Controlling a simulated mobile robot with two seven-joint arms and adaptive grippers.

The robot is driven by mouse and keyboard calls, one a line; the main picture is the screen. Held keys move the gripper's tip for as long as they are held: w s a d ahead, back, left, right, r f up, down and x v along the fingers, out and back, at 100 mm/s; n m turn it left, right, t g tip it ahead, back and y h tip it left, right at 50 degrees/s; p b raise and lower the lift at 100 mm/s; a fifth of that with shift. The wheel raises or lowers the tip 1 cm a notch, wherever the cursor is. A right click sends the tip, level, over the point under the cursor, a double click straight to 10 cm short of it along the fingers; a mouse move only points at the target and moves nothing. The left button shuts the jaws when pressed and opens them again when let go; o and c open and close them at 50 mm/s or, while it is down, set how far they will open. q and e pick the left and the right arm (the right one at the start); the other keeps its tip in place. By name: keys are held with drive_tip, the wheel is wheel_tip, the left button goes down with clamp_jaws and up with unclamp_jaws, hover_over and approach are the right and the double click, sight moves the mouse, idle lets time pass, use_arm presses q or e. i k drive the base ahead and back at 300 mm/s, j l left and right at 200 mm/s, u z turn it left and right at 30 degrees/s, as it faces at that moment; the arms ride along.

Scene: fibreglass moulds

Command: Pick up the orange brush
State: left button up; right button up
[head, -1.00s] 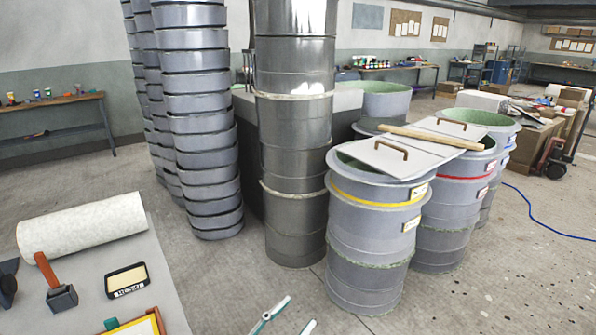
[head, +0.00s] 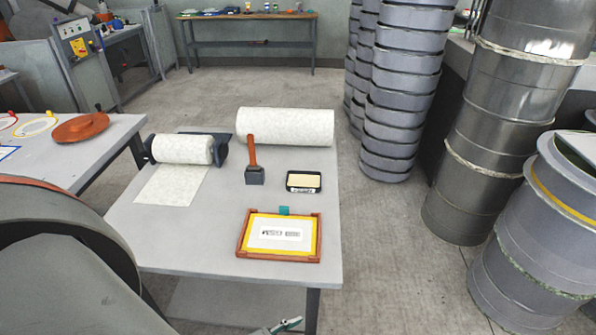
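A tool with an orange handle and a dark grey square head (head: 254,165) lies on the grey table; it is the closest match to an orange brush, but I cannot make out bristles. Its handle points away from me, towards the white roll. A small teal and grey piece, apparently a fingertip of my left gripper (head: 286,325), shows at the bottom edge, nearer than the table and well away from the tool. The rest of this gripper is cut off. My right gripper is out of view.
The grey table (head: 190,255) also holds a white roll (head: 285,127), a roll dispenser (head: 182,149), a black-rimmed pad (head: 304,182) and a framed screen (head: 279,237). A large grey rounded body (head: 60,265) blocks the lower left. Drums (head: 535,255) stand right; floor between is clear.

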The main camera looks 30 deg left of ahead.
sight(252, 166)
drive_tip(key=u, duration=1.2)
